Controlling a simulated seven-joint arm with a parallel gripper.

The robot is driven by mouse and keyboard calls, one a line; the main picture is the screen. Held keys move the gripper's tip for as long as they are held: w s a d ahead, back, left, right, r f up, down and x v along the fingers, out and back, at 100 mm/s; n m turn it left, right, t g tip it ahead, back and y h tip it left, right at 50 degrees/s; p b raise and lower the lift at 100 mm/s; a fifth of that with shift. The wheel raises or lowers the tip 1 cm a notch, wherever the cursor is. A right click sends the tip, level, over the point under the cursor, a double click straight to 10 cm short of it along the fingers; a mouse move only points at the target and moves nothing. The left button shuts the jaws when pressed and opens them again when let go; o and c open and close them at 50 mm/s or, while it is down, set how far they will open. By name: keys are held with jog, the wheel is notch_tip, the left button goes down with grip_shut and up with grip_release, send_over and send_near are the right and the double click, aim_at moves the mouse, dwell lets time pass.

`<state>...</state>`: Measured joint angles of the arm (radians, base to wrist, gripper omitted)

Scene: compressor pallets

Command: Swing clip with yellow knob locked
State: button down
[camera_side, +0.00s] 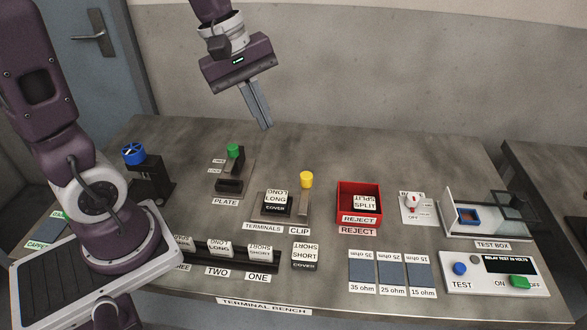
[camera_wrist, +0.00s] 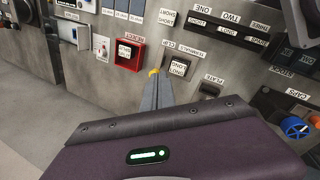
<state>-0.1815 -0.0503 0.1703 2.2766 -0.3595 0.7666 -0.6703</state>
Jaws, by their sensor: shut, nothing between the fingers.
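The clip with its yellow knob (camera_side: 306,179) stands at the right end of the terminals block (camera_side: 262,212), above the CLIP label. Its post looks upright beside the block; I cannot tell whether it is locked. A LONG cover (camera_side: 277,198) sits on the terminals block. My gripper (camera_side: 266,127) is shut and empty, in the air above the back of the bench, behind and left of the knob and apart from it. In the wrist view the yellow knob (camera_wrist: 154,72) shows just beyond my fingertips (camera_wrist: 157,82), which partly hide the clip.
Left of the terminals is the plate fixture with a green knob (camera_side: 233,150). A red reject bin (camera_side: 359,187) with a SPLIT piece stands to the right. A SHORT cover (camera_side: 305,256) and a row of covers lie in front. The back of the bench (camera_side: 330,150) is clear.

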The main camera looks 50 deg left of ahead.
jog(key=w+a+f+n+g, duration=0.1)
jog(key=w+a+f+n, duration=0.5)
jog(key=a+f+n, duration=0.3)
jog(key=shift+w+a+f+n, duration=0.15)
jog(key=shift+a+f+n, duration=0.15)
jog(key=shift+f+n, duration=0.65)
jog(key=shift+f, duration=0.1)
send_near(305, 193)
jog(key=w+a+f, duration=0.1)
jog(key=a+f, duration=0.3)
jog(key=f, duration=0.1)
jog(key=shift+w+d+r, duration=0.15)
jog(key=shift+w+d, duration=0.15)
jog(key=shift+w, duration=0.05)
